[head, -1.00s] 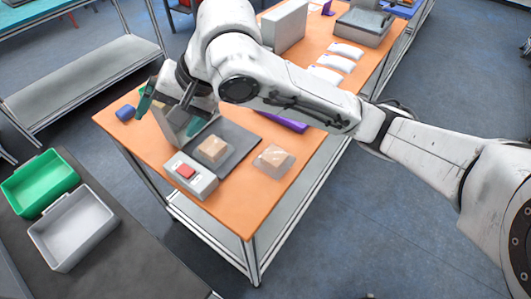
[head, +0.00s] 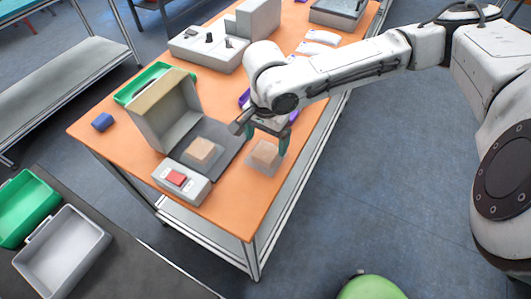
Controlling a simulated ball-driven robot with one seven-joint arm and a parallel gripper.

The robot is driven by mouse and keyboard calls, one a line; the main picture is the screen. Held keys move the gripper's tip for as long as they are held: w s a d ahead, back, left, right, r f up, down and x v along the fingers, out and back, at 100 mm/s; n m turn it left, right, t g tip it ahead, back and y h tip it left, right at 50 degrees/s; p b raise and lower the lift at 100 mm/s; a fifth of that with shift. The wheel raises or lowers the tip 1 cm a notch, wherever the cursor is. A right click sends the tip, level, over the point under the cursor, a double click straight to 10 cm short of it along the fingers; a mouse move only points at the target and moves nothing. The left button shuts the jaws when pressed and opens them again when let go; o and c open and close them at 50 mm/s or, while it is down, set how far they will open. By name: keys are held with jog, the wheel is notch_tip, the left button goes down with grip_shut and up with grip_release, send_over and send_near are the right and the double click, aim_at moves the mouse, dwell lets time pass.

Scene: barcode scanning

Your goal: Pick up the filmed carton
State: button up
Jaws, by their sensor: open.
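A small tan carton in clear film (head: 264,158) lies on the orange table near its right edge. My gripper (head: 267,140) is above it, pointing down. Its teal fingers are apart, one on each side of the carton's top as seen here. I cannot tell whether they touch it. Part of the carton is hidden by the gripper. A second tan carton (head: 201,151) sits on the dark grey plate (head: 222,134), to the left.
A grey box with a red button (head: 178,181) stands at the table's front. An upright grey-and-tan panel (head: 165,112), a blue block (head: 102,121) and a green tray (head: 150,82) are left and behind. White pouches (head: 322,37) lie farther back. Green (head: 30,205) and grey (head: 62,252) bins are lower left.

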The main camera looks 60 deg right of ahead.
aim_at(266, 152)
jog(key=shift+f+p, duration=0.45)
jog(key=shift+f, duration=2.3)
jog(key=c, duration=1.2)
